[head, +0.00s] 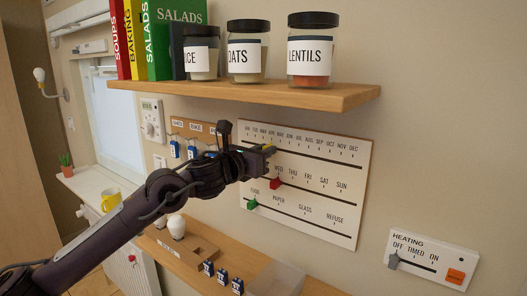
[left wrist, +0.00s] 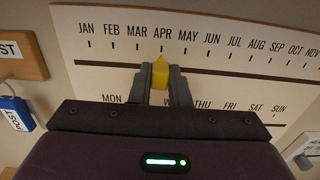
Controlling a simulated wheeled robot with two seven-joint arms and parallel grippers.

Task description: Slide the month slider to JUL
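The white wall board (head: 345,180) has a month row, a weekday row and a bin row, each with a slot. The yellow month slider (left wrist: 160,73) points up at APR in the left wrist view; in the head view its tip just shows at my gripper. My left gripper (head: 269,150) is at the month slot, and its two fingers sit closely on either side of the slider in the left wrist view (left wrist: 160,85). The JUL label (left wrist: 235,42) lies to the right along the row. My right gripper is not in view.
A red slider (head: 275,183) and a green slider (head: 252,204) sit on the lower rows. A wooden shelf (head: 300,95) with jars and books juts out above the board. A heating panel (head: 432,260) is at lower right. The month slot right of my gripper is clear.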

